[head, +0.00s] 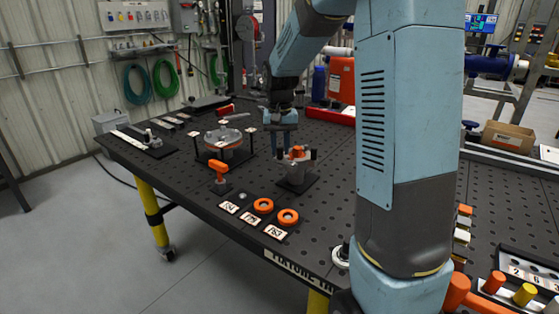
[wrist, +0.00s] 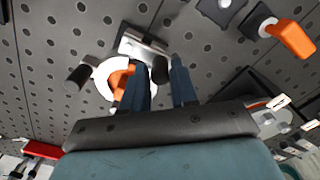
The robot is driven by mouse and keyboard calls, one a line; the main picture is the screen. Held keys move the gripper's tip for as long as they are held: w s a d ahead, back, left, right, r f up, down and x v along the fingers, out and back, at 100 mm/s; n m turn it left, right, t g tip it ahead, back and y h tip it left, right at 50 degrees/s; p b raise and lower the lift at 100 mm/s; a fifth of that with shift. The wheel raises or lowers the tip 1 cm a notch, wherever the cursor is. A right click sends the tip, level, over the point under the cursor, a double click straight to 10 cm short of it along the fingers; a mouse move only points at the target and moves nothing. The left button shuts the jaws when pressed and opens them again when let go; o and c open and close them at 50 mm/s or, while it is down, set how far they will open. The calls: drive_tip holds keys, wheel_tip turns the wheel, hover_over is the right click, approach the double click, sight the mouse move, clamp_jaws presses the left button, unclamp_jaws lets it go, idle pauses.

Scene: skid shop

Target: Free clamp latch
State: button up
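A small clamp fixture (head: 297,157) with an orange part and dark knobs stands on a black base plate (head: 296,184) on the perforated table. In the wrist view, it shows as a metal bracket (wrist: 143,47), an orange hook-like piece (wrist: 118,80) in a white ring, and a black knob at each side. My gripper (head: 285,150) points down just behind and left of the fixture. In the wrist view, my two fingers (wrist: 163,72) are apart, with the right black knob (wrist: 160,70) seen between their tips. I cannot tell whether they touch it. The left finger partly hides the orange piece.
An orange-handled device (head: 219,172) stands left of the fixture, with a round clear-topped unit (head: 223,138) behind it. Orange rings (head: 263,205) and label cards (head: 251,218) lie near the front edge. Coloured pegs and a rack (head: 525,270) are at right.

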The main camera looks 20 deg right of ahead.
drive_tip(key=c, duration=0.3)
drive_tip(key=shift+s+a, duration=0.35)
drive_tip(key=shift+s, duration=0.15)
idle(0.4)
drive_tip(key=shift+s+a, duration=0.25)
drive_tip(key=shift+s, duration=0.2)
drive_tip(key=shift+s+a, duration=0.15)
drive_tip(key=shift+s, duration=0.25)
